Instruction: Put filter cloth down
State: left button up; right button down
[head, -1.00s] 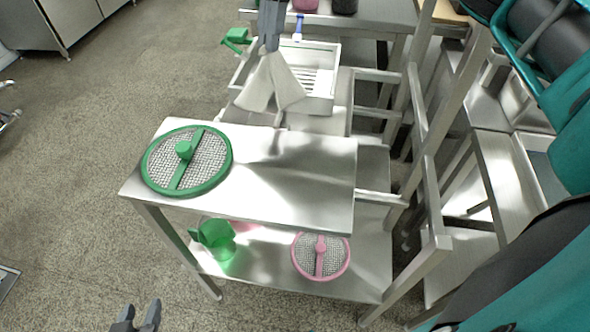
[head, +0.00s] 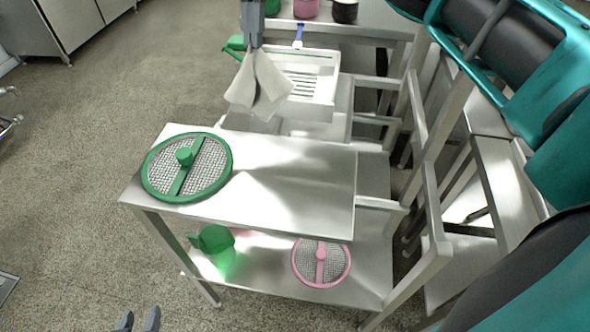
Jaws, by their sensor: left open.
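The filter cloth (head: 262,86) is pale grey-white and hangs in folds from my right gripper (head: 253,42) at the top of the head view. That gripper is shut on the cloth's upper part and points down. In the picture, the cloth hangs in front of the left part of a white tray (head: 325,97), above the table's far edge; the exact height is hard to tell. My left gripper (head: 137,322) is open and empty at the bottom edge, low in front of the steel table, with only its fingertips showing.
A green-rimmed mesh sieve (head: 222,181) lies on the left of the steel table top (head: 290,205); the top's right side is clear. A green jug (head: 217,245) and a pink-rimmed sieve (head: 320,262) are on the lower shelf. A metal frame (head: 430,200) stands at right.

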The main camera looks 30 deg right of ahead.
jog(key=s+f, duration=0.6)
jog(key=s, duration=0.2)
jog(key=s+d+f, duration=0.1)
jog(key=s+f, duration=0.6)
jog(key=s, duration=0.1)
jog(key=s+f, duration=0.6)
jog(key=s, duration=0.2)
jog(key=shift+s+d+f, duration=0.3)
jog(key=shift+d+f, duration=0.05)
jog(key=c, duration=1.8)
grip_release()
jog(key=o, duration=0.9)
